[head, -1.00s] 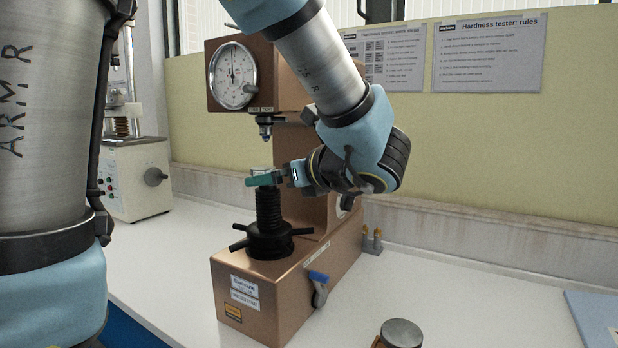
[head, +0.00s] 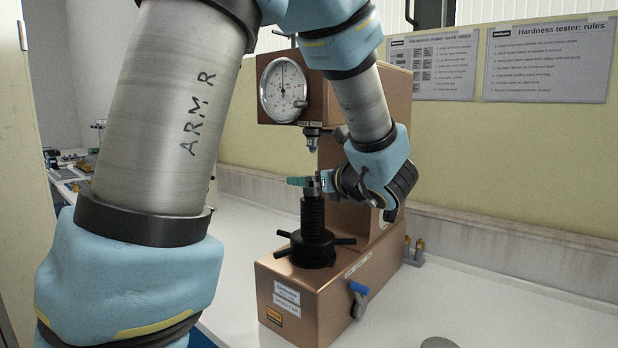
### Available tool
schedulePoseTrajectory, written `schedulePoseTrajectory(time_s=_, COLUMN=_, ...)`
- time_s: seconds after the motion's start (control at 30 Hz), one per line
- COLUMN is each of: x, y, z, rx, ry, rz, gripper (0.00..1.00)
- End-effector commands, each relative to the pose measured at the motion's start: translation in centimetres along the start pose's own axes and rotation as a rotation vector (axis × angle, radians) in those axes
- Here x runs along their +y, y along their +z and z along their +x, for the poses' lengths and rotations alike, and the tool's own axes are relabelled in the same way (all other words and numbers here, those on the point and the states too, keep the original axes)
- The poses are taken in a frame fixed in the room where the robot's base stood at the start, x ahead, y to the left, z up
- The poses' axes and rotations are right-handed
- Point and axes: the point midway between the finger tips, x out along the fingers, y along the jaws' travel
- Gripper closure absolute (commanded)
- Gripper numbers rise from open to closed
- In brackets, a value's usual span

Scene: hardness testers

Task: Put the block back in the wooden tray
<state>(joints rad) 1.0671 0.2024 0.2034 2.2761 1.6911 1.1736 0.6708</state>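A copper-brown hardness tester (head: 330,290) with a round dial stands on the white bench. Its black screw post (head: 313,212) rises under the indenter (head: 312,138). My gripper (head: 303,182) is at the top of this post, below the indenter, reaching in from the right with teal fingers. The fingers are seen side-on, and their gap does not show. I cannot clearly make out the block at the post's top; the fingers and their small size there hide it. The wooden tray is not in view.
My own arm fills much of the left and top. A blue-handled lever (head: 358,290) sticks out from the tester's base. A small holder with brass-tipped pieces (head: 415,252) stands right of it. A grey round top (head: 438,343) shows at the bottom edge. The bench at right is clear.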

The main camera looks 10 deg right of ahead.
Motion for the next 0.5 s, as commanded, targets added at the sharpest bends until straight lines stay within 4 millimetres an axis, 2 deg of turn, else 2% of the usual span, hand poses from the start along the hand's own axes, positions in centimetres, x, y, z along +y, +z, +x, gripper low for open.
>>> schedulePoseTrajectory(time_s=0.27, x=0.02, y=-0.05, z=0.45, rx=0.001, ry=0.000, rz=-0.001, gripper=0.00)
schedulePoseTrajectory(time_s=0.5, x=0.02, y=-0.05, z=0.42, rx=0.001, ry=0.000, rz=-0.001, gripper=0.26)
